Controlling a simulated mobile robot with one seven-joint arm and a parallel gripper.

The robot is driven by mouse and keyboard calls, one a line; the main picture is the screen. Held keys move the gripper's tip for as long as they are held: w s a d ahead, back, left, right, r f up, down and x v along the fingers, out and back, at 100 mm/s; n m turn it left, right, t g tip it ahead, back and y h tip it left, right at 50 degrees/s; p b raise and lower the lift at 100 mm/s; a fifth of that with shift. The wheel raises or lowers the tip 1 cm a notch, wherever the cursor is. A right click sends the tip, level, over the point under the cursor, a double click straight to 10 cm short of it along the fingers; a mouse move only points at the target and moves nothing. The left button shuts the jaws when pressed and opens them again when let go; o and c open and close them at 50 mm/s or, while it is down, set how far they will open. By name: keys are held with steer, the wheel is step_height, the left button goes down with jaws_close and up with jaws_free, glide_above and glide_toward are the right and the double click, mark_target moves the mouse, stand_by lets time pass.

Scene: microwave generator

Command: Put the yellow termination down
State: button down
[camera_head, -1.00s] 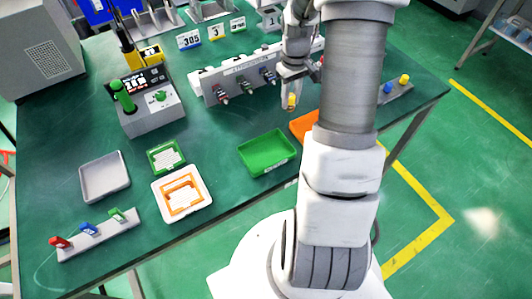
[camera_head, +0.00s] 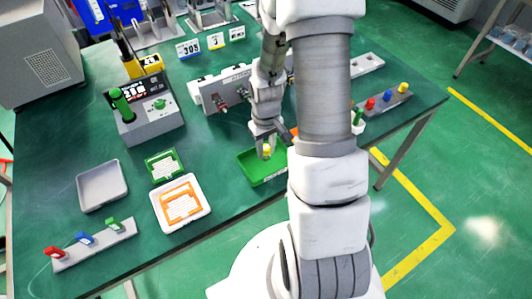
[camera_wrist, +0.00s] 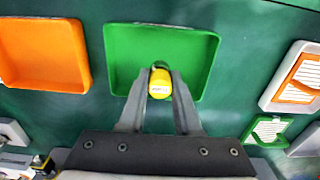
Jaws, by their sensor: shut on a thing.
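The yellow termination (camera_wrist: 160,82) is a small cylinder with a pale label on its end. My gripper (camera_wrist: 158,76) is shut on it; both fingers press its sides. In the wrist view it appears in front of the green tray (camera_wrist: 206,40). In the head view my gripper (camera_head: 266,150) points down with the yellow termination (camera_head: 267,152) at its tips, over the green tray (camera_head: 247,163). I cannot tell whether the termination touches the tray floor. My arm hides part of the tray's right side in the head view.
An orange tray (camera_wrist: 45,55) lies beside the green one. A white tray with an orange frame (camera_head: 182,204), a grey tray (camera_head: 101,185) and a rack of coloured pieces (camera_head: 94,243) are to the left. A grey panel with connectors (camera_head: 212,97) stands behind my gripper.

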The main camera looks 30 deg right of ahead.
mark_target(266, 156)
step_height(266, 156, down, 2)
steer(key=shift+f, duration=0.15)
steer(key=shift+s+f+b, duration=0.1)
steer(key=shift+f+b, duration=0.6)
steer(key=c, duration=0.6)
jaws_free()
steer(key=shift+c, duration=0.2)
steer(key=shift+o, duration=0.2)
steer(key=shift+f, duration=0.1)
steer(key=shift+r, duration=0.2)
